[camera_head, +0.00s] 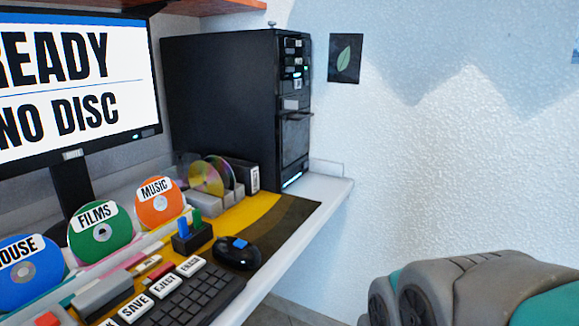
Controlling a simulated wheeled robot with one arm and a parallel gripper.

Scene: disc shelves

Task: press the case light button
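The black computer case (222,105) stands upright at the back right of the desk. Its narrow front panel (296,150) faces right and is seen at a steep angle. Several small light-coloured buttons or slots show on the upper front, with cyan lights among them and another cyan glow at the bottom. A tray-like ledge sticks out at mid-height. A small knob (271,24) shows on top of the case. I cannot tell which part is the case light button. A grey and teal part of my arm fills the lower right corner, well apart from the case. My gripper is not in view.
A monitor (70,85) reads "READY NO DISC". Labelled discs, a disc rack (228,193), a keyboard (190,300) and a black mouse (236,252) crowd the desk. A shelf (215,6) hangs above the case. Space right of the desk edge is open up to the wall.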

